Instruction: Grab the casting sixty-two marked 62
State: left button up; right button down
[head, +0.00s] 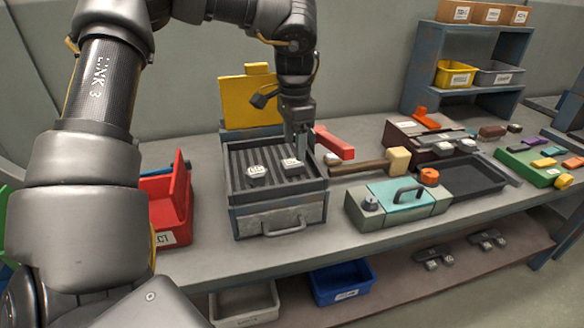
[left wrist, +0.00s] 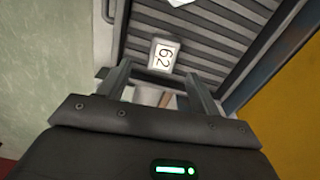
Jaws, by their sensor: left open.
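The casting marked 62 (left wrist: 163,54) is a small pale block with a dark number, lying on a dark ribbed rack. In the head view, the right-hand casting (head: 292,163) under my gripper appears to be this one; its mark is too small to read there. My left gripper (head: 298,148) is open and points down just above it. In the left wrist view, the casting shows just past and between the fingertips of my left gripper (left wrist: 157,72), not clasped. A second pale casting (head: 256,171) lies to the left on the rack. My right gripper is not in view.
The rack sits in a grey open-topped heater (head: 278,219) with a front handle and a yellow panel (head: 250,103) behind. A mallet (head: 398,160) and a teal-topped box (head: 405,197) stand close right. A red bin (head: 168,215) is left. Bare bench lies in front.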

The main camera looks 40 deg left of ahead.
aim_at(292, 162)
pick_arm(q)
jog(key=f, duration=0.2)
jog(key=f+p, duration=0.1)
jog(key=f, duration=0.1)
jog(key=shift+a+f, duration=0.1)
jog(key=shift+a, duration=0.2)
jog(key=shift+f, duration=0.5)
jog(key=c, duration=1.1)
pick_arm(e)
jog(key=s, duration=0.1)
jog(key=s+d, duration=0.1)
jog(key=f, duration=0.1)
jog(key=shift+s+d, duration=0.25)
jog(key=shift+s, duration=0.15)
